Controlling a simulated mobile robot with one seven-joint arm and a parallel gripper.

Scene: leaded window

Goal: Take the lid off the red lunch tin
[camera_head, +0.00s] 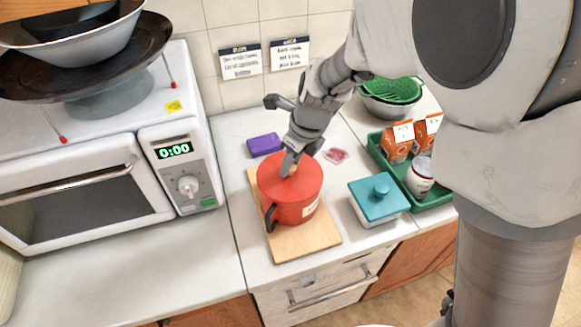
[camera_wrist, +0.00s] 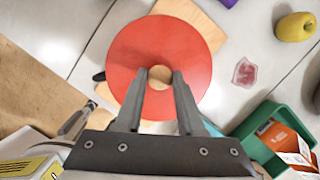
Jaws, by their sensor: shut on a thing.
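The red lunch tin (camera_head: 296,208) stands upright on a wooden board, with a dark handle at its front left and a pale label on its side. Its round red lid (camera_head: 308,174) looks seated on top, with no clear gap. From above, the lid (camera_wrist: 128,60) fills the middle of the wrist view. My gripper (camera_head: 290,167) reaches down to the lid's centre. In the wrist view its fingers (camera_wrist: 160,74) are closed on both sides of the lid's round tan knob (camera_wrist: 159,85). The tin's body is hidden under the lid there.
The wooden board (camera_head: 310,243) lies on the white counter. A teal-lidded dish (camera_head: 380,195) and a green tray (camera_head: 433,195) with orange cartons stand right. A purple block (camera_head: 264,144) lies behind; a microwave (camera_head: 100,170) stands left. Counter front left is clear.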

